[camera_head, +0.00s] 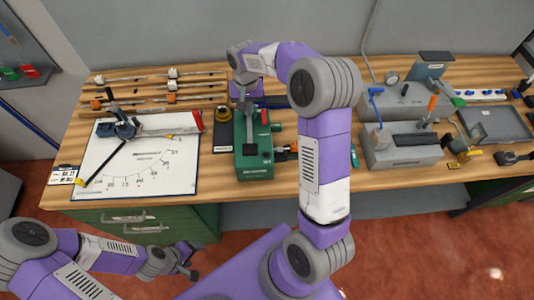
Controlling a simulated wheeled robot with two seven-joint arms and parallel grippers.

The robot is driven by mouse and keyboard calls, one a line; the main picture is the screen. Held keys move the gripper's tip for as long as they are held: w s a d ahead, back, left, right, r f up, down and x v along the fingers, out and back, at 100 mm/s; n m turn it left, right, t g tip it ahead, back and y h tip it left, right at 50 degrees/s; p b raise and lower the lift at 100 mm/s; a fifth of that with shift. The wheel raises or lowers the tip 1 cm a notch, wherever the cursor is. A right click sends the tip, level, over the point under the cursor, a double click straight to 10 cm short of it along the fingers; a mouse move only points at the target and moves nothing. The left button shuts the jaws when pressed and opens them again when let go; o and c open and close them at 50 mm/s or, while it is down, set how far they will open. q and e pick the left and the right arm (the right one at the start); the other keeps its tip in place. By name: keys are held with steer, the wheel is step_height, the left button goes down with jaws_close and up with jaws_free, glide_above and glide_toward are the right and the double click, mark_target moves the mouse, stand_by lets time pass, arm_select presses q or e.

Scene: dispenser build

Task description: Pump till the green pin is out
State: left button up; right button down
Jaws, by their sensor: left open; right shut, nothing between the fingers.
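A green bench device (255,166), which looks like the dispenser, stands on the wooden bench left of my raised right arm. It has a dark upright part at its back left and a small red part (265,117) on its right. I cannot make out a green pin. My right gripper (247,105) points down at the back of the device; its fingers are shut and empty, and whether they touch it is unclear. My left gripper (188,263) is open and empty, low in front of the bench, well away from the device.
A white board with a printed scale (120,180) and a clamp-like tool (124,129) lies at left, with rails (170,86) behind. A grey machine (400,155) stands right of my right arm. A grey tray (492,126) lies further right. Green drawers (150,222) are below.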

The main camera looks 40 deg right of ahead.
steer(key=f, duration=0.1)
steer(key=s+f+b, duration=0.1)
steer(key=shift+a+f, duration=0.1)
steer(key=shift+f, duration=0.25)
steer(key=shift+r, duration=0.2)
steer(key=shift+w+r+p, duration=0.2)
steer(key=shift+r+p, duration=0.4)
steer(key=shift+p, duration=0.05)
steer(key=shift+w+r+p, duration=0.2)
steer(key=shift+r+p, duration=0.35)
steer(key=shift+p, duration=0.05)
steer(key=shift+w+r, duration=0.1)
